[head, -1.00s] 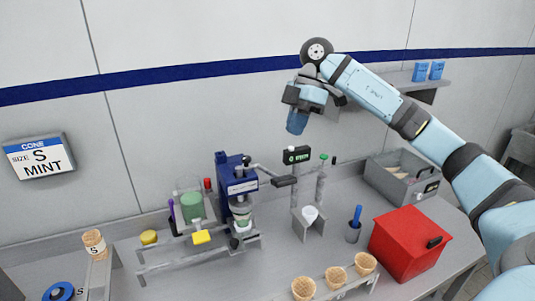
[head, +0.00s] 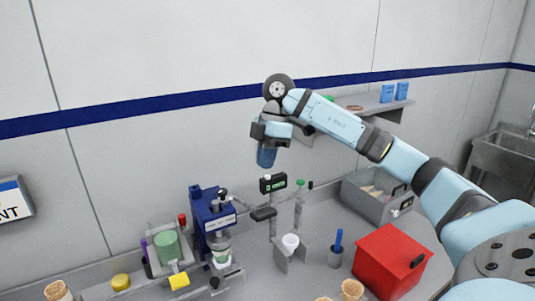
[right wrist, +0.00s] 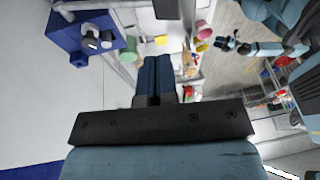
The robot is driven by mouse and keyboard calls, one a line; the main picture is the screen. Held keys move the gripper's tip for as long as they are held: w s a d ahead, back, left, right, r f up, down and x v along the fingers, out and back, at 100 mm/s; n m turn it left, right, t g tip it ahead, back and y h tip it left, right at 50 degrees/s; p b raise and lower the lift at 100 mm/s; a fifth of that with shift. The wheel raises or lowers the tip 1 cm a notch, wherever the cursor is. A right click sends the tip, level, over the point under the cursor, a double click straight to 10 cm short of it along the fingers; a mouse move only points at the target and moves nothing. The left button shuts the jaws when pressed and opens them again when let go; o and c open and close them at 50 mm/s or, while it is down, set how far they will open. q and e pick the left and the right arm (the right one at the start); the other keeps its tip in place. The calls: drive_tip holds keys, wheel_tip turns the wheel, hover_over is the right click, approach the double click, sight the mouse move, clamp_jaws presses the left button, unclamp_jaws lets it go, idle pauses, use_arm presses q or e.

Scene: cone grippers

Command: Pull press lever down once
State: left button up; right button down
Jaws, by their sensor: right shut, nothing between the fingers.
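The blue press (head: 212,218) stands on the bench against the wall. Its lever (head: 263,214) sticks out to the right from the upper part and ends in a black handle. A cup with green contents (head: 221,256) sits beneath the press head. My right gripper (head: 266,160) is shut and empty, pointing down, above the lever handle in the picture and apart from it. Its closed blue fingers (right wrist: 158,75) show in the right wrist view, with the blue press (right wrist: 75,38) at upper left. A light-blue arm, seemingly mine, ends in a small dark gripper (right wrist: 226,43) there; its jaws are unclear.
A small display with green digits (head: 273,183) stands on a post right of the press. A white cup (head: 290,242) in a stand, a red box (head: 388,260) and a grey bin (head: 376,196) are farther right. A green container (head: 167,245) is left.

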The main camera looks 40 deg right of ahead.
sight(262, 210)
drive_tip(key=x, duration=0.3)
drive_tip(key=p+x, duration=0.1)
drive_tip(key=x, duration=0.4)
drive_tip(key=shift+s+d+f+p, duration=0.2)
drive_tip(key=shift+s+f+p, duration=0.2)
drive_tip(key=shift+s+f, duration=0.2)
drive_tip(key=shift+f, duration=0.3)
